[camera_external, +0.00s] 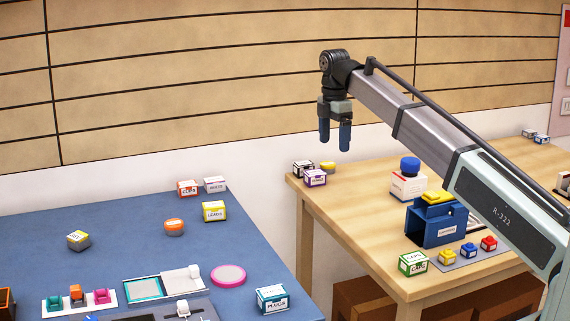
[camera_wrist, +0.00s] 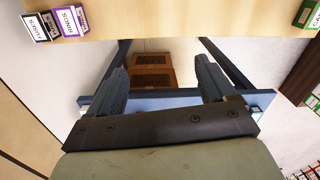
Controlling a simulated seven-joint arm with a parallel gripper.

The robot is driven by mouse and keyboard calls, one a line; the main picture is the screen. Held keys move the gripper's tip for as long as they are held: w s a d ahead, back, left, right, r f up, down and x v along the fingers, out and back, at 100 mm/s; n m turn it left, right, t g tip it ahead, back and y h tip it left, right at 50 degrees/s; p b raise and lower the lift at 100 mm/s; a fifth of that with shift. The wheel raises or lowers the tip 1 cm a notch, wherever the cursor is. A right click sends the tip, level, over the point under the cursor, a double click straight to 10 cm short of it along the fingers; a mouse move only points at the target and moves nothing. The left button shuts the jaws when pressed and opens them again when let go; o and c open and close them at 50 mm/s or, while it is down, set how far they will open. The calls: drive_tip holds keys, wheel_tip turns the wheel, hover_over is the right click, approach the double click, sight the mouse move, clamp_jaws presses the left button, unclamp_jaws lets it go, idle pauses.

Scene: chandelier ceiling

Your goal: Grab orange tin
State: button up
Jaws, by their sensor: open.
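A small round tin with an orange lid and a grey lower part (camera_external: 174,227) sits on the blue table (camera_external: 120,243), left of centre in the external view. It is not visible in the wrist view. My gripper (camera_external: 335,146) hangs in the air with its fingers pointing down, to the right of the tin and well above table height. In the wrist view my gripper (camera_wrist: 160,68) shows its two fingers spread apart with nothing between them.
On the blue table, the orange-red CLIPS box (camera_external: 187,188), white box (camera_external: 214,184) and yellow LEADS box (camera_external: 213,211) stand behind the tin. A pink ring (camera_external: 228,276) lies in front. The wooden table (camera_external: 365,215) stands right, holding a blue stand (camera_external: 436,226) and several boxes.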

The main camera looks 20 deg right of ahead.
drive_tip(key=s+a+f+n, duration=0.2)
drive_tip(key=a, duration=1.4)
drive_tip(key=s+a+f+n, duration=0.1)
drive_tip(key=a, duration=1.5)
drive_tip(key=m, duration=3.5)
hover_over(174, 222)
drive_tip(key=s, duration=0.1)
wheel_tip(174, 222, down, 10)
drive_tip(key=shift+a+r, duration=0.1)
drive_tip(key=shift+w+f, duration=0.2)
drive_tip(key=shift+f, duration=1.15)
drive_tip(key=shift+w+f, duration=0.2)
drive_tip(key=shift+f, duration=1.15)
